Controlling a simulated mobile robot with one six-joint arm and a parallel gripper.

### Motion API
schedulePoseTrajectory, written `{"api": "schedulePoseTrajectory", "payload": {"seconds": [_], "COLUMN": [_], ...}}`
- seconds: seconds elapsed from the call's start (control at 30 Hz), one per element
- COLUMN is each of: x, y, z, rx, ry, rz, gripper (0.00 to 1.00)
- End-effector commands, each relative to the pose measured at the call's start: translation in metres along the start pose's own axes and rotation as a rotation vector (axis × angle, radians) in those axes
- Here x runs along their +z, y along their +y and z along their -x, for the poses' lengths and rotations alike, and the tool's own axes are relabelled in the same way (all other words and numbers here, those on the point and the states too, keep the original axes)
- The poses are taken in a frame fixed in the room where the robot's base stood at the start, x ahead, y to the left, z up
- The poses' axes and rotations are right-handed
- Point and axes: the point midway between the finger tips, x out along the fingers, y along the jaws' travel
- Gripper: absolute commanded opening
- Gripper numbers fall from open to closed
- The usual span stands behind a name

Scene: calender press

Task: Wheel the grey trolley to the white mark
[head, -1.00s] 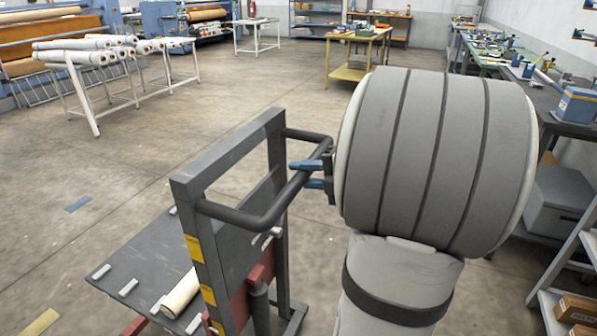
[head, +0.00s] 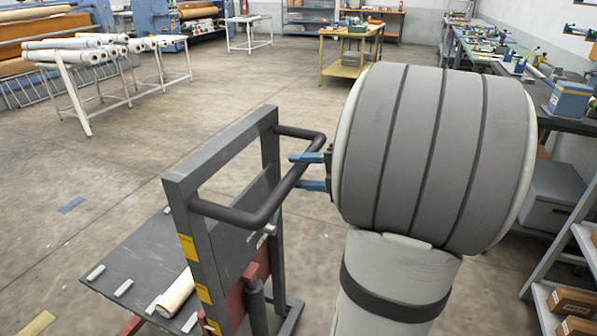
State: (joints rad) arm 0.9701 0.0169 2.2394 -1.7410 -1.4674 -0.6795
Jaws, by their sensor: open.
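The grey trolley (head: 222,160) stands at the lower left of the head view. It has an upright frame with yellow labels, a dark flat deck (head: 130,262) and a dark bent push handle (head: 284,189). My gripper (head: 308,172) is at the handle's right side, its blue fingers pointing left. The fingers are open and apart, one above and one below the handle bar. I cannot tell whether either touches it. A cream roll (head: 176,293) lies on the deck beside the frame. No white mark on the floor shows in this view.
A blue floor strip (head: 72,204) and a yellow one (head: 37,323) lie at left. A white rack of rolls (head: 84,122) stands behind left, a yellow table (head: 345,67) at the back. Benches and shelving (head: 540,290) line the right. The middle floor is clear.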

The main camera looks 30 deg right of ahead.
Motion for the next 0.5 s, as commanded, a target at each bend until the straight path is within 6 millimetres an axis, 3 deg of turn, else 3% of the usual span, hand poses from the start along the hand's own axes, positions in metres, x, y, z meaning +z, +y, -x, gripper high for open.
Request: {"api": "schedulePoseTrajectory", "payload": {"seconds": [0.3,0.5], "x": [0.001,0.0], "y": [-0.001,-0.001], "z": [0.051,0.064], "rx": [-0.001,-0.001], "ry": [-0.004,-0.001], "rz": [-0.002,-0.001], "gripper": [0.45,0.45]}}
